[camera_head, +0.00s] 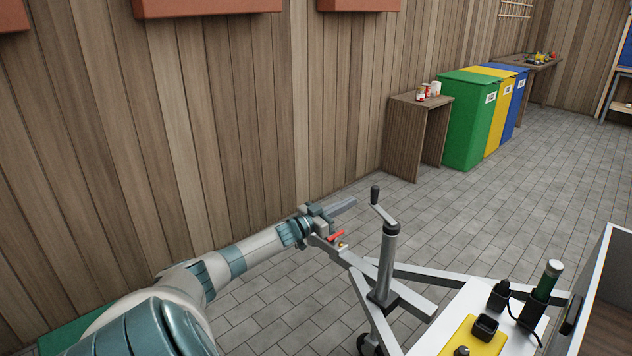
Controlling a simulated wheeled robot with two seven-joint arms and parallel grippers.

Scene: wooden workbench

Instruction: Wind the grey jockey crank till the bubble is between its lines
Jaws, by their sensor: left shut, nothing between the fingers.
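The grey jockey crank (383,210) sits on top of an upright grey jockey post (385,262), with a dark knob (375,194) at the end of its arm pointing up and to the left. The post stands on a grey trailer frame (405,297). My left gripper (345,207) is shut and empty, a little left of the crank knob and apart from it in the picture. Its arm comes in from the lower left. I cannot make out a bubble or its lines. My right gripper is not in view.
A red lever (336,236) is on the frame's coupling below my left gripper. A white surface (450,312) at lower right bears a yellow plate (487,345), black fittings (487,327) and a green cylinder (546,282). Green, yellow and blue bins (465,125) stand farther back. Paved floor lies between.

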